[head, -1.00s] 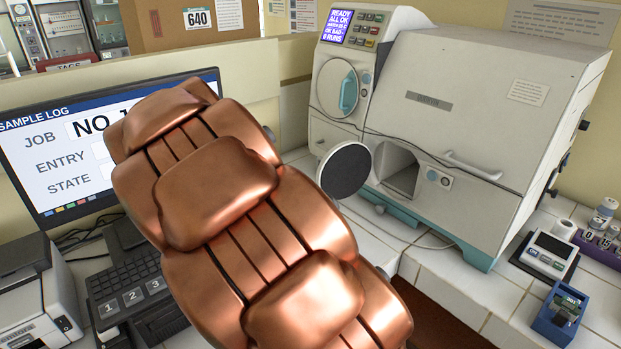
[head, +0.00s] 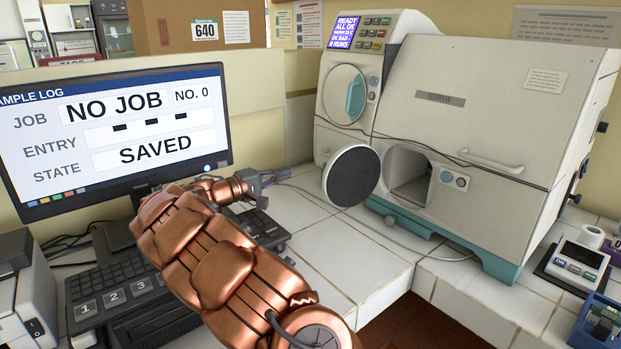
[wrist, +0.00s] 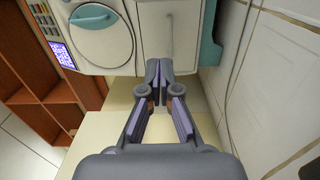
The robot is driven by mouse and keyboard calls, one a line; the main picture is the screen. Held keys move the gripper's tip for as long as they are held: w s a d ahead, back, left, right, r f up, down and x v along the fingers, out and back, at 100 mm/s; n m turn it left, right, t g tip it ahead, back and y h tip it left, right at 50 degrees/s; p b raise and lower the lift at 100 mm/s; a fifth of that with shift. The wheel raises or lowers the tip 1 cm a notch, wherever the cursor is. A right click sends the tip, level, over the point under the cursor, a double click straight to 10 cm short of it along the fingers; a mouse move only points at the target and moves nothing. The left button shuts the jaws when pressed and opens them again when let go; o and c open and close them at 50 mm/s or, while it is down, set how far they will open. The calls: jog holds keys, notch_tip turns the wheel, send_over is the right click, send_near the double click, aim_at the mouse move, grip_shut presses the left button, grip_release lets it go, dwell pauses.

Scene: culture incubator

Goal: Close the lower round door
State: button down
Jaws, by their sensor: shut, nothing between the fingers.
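The lower round door (head: 352,176) is a dark disc with a pale rim. It stands swung open in front of the machine, left of the square lower opening (head: 408,178). My gripper (head: 284,174) is left of the door and apart from it, above the tiled bench by the monitor. In the wrist view my gripper (wrist: 160,78) has its fingers together and empty. They point at the machine's pale lower front panel (wrist: 170,35); I cannot make out the lower door there. The upper round door (head: 345,92), with a teal handle, is shut.
A monitor (head: 120,130) and keyboard (head: 115,285) stand at the left. A thin cable (head: 440,256) lies on the tiles by the machine's teal base (head: 450,237). White tiles (head: 370,250) in front of the door are clear. Small devices stand at the right.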

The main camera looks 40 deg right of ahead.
jog(key=s+d+p, duration=0.2)
jog(key=s+d, duration=0.3)
jog(key=d, duration=0.3)
dwell(0.6)
dwell(0.4)
jog(key=shift+s, duration=0.15)
